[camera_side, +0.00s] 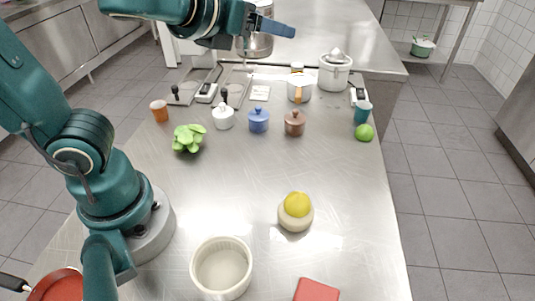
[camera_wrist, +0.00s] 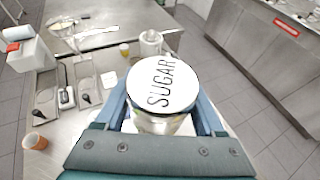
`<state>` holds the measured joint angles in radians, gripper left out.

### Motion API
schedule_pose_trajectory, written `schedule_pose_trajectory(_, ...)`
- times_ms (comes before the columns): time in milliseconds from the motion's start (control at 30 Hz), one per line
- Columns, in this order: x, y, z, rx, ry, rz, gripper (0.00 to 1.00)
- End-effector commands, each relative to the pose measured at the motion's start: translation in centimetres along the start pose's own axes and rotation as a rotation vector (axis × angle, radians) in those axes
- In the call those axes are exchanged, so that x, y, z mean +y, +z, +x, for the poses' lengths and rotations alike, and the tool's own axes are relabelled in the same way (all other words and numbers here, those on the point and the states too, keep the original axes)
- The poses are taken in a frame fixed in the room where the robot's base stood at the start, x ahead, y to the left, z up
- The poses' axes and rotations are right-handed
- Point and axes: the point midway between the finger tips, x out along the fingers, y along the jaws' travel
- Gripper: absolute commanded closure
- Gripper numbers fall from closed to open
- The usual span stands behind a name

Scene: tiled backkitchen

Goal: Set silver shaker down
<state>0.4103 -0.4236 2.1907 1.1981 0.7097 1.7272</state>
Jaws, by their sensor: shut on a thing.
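My gripper (camera_wrist: 162,106) is shut around a round container with a white lid (camera_wrist: 163,83) lettered SUGAR. Below the lid its body (camera_wrist: 160,124) looks silvery or clear and is mostly hidden by the lid and my gripper. No other silver shaker stands out. In the side view my gripper (camera_side: 281,29) is at the top, high over the far part of the steel table (camera_side: 345,190). A silvery body (camera_side: 258,44) shows just below and behind the fingers, partly covered. I cannot tell its exact height above the surface.
A lime (camera_side: 364,132) is at the right edge. The middle of the table is clear around a yellow-topped bowl (camera_side: 295,217).

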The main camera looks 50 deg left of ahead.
Motion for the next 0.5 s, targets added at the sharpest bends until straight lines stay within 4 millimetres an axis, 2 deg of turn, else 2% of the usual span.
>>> schedule_pose_trajectory(133, 0.4, 0.1, 0.1, 0.000, 0.048, -0.019, 0.94)
schedule_pose_trajectory(233, 1.8, -0.3, 0.6, 0.003, 0.134, -0.048, 0.94)
schedule_pose_trajectory(367, 5.2, -1.4, 1.9, 0.005, 0.296, -0.111, 0.94)
schedule_pose_trajectory(500, 9.7, -2.8, 3.0, 0.005, 0.489, -0.190, 0.94)
